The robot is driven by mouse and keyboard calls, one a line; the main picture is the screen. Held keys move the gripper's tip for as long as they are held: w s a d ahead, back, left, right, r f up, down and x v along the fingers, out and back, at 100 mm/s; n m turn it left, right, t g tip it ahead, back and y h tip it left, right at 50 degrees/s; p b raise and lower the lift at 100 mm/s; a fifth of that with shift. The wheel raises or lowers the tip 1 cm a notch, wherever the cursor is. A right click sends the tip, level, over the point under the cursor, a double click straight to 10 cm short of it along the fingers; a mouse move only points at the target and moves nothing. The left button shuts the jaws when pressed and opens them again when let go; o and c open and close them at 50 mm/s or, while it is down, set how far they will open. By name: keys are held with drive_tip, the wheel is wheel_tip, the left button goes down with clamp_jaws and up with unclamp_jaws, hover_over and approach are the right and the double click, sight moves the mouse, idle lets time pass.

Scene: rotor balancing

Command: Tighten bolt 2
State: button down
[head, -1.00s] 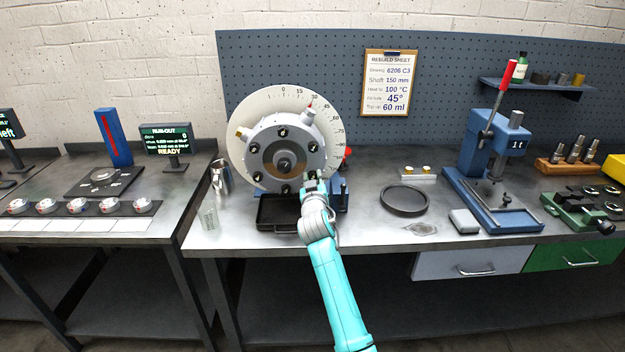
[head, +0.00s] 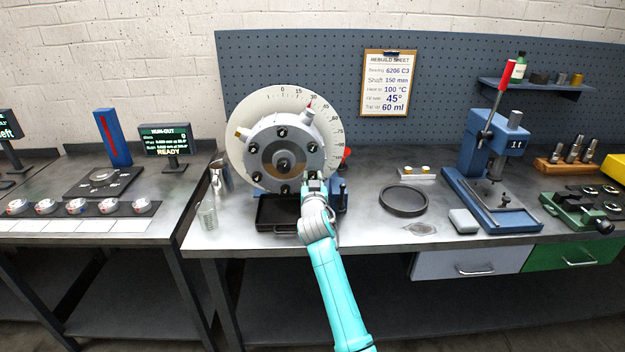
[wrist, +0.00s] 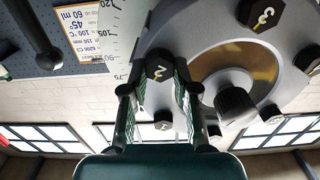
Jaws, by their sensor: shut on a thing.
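The round grey housing (head: 268,160) with dark hex bolts around its face stands in front of a white angle dial (head: 243,117). My gripper (head: 313,182) is at the housing's lower right edge. In the wrist view my gripper's two fingers (wrist: 155,88) are on either side of a dark hex bolt head, bolt 2 (wrist: 160,68), and are shut on it. Its numeral looks like a 2. Another numbered bolt (wrist: 262,16) shows at the upper right of the wrist view. In the head view my gripper hides most of bolt 2.
A black tray (head: 262,222) lies below the housing. A dark ring (head: 403,213) and a blue press (head: 486,160) stand to the right. A glass beaker (head: 207,216) and a metal jug (head: 220,177) stand to the left. The bench front between ring and tray is mostly clear.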

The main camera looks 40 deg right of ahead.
drive_tip(key=c, duration=0.9)
unclamp_jaws()
drive_tip(key=v, duration=1.2)
drive_tip(key=shift+f, duration=0.15)
